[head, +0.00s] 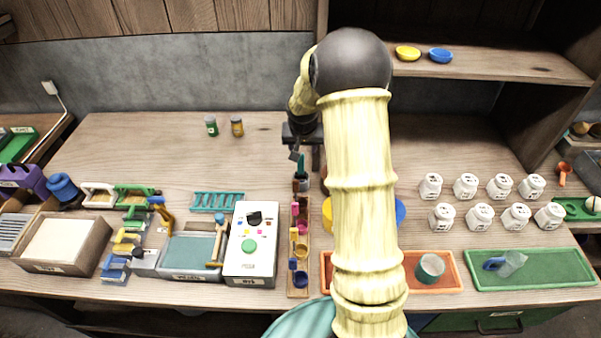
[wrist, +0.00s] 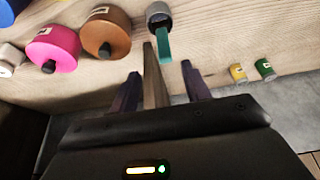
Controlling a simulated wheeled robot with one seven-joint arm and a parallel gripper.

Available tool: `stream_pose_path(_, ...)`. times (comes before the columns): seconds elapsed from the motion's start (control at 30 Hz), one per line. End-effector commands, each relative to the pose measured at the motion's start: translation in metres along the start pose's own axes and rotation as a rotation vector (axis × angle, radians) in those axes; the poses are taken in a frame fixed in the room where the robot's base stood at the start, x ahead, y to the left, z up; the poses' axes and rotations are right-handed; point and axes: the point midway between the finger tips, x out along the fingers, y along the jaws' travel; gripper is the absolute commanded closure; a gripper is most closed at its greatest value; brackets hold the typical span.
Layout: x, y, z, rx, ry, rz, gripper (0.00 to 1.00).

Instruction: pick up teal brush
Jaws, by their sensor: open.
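The teal brush (head: 301,165) stands upright in a small dark cup (head: 302,184) on the table, at the back end of the wooden strip. In the wrist view the brush (wrist: 164,45) sticks out of the grey cup (wrist: 159,14), just beyond my fingertips. My gripper (head: 296,152) is just above the brush in the head view, partly hidden by my arm. In the wrist view my gripper (wrist: 159,70) is open, with its two dark fingers apart.
A wooden strip (head: 299,265) with coloured cups runs toward the front. A white control box (head: 251,265) stands left of it. Pink (wrist: 54,48) and brown (wrist: 106,32) round pieces lie close by. Green (head: 211,126) and yellow (head: 237,127) jars stand at the back; table around them is clear.

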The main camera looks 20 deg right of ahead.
Motion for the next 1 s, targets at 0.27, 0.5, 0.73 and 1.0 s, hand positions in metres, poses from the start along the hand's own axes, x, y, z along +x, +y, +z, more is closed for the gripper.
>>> stream_pose_path(0.27, 0.042, 0.0, 0.0, -0.001, -0.003, 0.0, 0.53)
stream_pose_path(0.5, 0.069, 0.0, 0.0, 0.0, -0.001, 0.001, 0.53)
stream_pose_path(0.73, 0.071, 0.0, 0.0, 0.0, 0.001, 0.0, 0.53)
stream_pose_path(1.0, 0.078, -0.003, -0.001, -0.001, -0.002, 0.0, 0.53)
